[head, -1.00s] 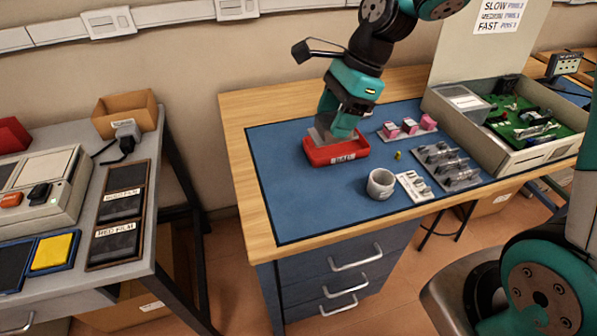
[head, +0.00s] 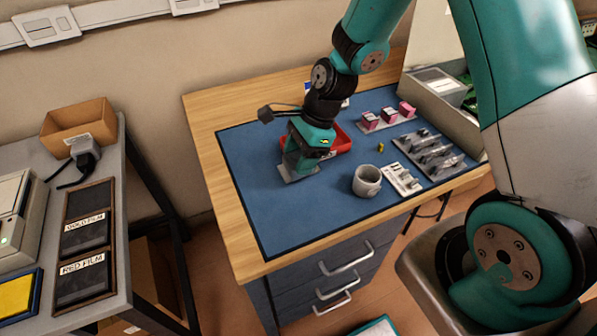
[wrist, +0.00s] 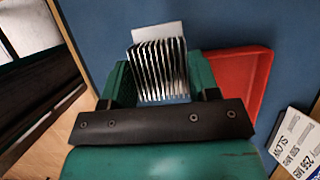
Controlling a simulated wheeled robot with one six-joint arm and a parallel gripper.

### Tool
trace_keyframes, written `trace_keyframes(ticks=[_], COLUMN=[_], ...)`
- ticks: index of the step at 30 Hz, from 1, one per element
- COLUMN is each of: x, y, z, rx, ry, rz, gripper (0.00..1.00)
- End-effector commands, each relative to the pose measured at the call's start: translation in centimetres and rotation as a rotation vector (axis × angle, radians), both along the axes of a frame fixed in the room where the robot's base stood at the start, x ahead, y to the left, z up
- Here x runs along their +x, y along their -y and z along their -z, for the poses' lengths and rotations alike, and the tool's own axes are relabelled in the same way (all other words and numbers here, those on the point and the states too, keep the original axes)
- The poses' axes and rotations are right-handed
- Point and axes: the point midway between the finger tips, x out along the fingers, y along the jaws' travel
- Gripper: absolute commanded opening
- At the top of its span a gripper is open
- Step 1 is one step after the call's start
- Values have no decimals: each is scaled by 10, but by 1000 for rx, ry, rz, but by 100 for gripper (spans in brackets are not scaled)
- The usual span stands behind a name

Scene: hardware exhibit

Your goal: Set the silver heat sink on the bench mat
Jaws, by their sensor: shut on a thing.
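My gripper (head: 298,170) is over the left part of the blue bench mat (head: 265,215), pointing down. In the wrist view its fingers (wrist: 160,82) are shut on the silver heat sink (wrist: 160,62), whose upright fins show between them. In the head view the lower edge of the heat sink (head: 296,176) shows under the fingers, low at the mat. I cannot tell whether it touches the mat. The red tray (head: 344,139) is just right of my gripper, partly hidden behind it; it also shows in the wrist view (wrist: 250,72).
A grey cup (head: 367,181), a white card with small parts (head: 403,180), a grey rack (head: 430,155) and pink boxes (head: 388,116) stand on the right of the mat. The mat's front left is bare. A side table with film trays (head: 84,250) is at left.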

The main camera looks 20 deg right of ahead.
Motion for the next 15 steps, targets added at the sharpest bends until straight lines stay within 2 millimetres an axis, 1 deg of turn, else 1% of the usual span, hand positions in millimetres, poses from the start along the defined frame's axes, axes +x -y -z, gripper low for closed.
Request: trace_keyframes(ticks=[1, 5, 12, 15], x=[0, 0, 0, 0], y=[-1, -1, 0, 0], z=[7, 17, 49, 54], rx=[1, 0, 0, 0], ry=[-2, -1, -1, 1], rz=[-2, -1, -1, -1], gripper=[42, 42, 42, 42])
